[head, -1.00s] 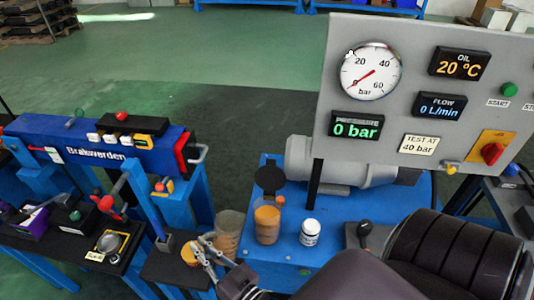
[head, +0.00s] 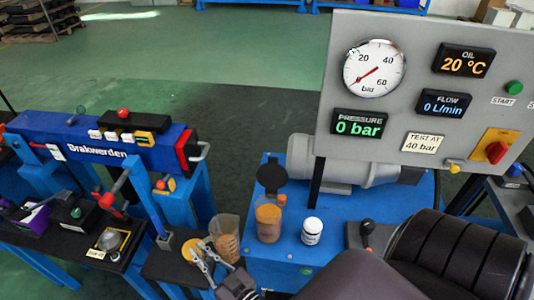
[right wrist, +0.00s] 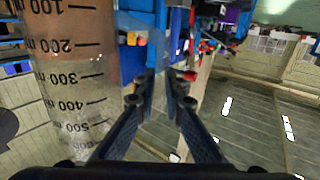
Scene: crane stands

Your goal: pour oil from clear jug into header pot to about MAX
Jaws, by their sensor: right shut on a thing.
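The clear jug (head: 227,238) stands nearly upright beside the blue tank, with brown oil in its lower part. The right wrist view shows its wall close up (right wrist: 72,85), with scale marks and oil at the low-number end. My right gripper (head: 203,257) is at the jug's left side, shut on it; the exact contact is unclear. The header pot (head: 268,222) stands on the blue tank, right of the jug, with its dark lid (head: 271,179) raised. Orange-brown oil fills much of it; its MAX mark is too small to read. My left gripper is out of view.
A white bottle (head: 312,231) stands right of the pot. A yellow disc (head: 193,248) lies behind my gripper on the dark shelf (head: 160,265).

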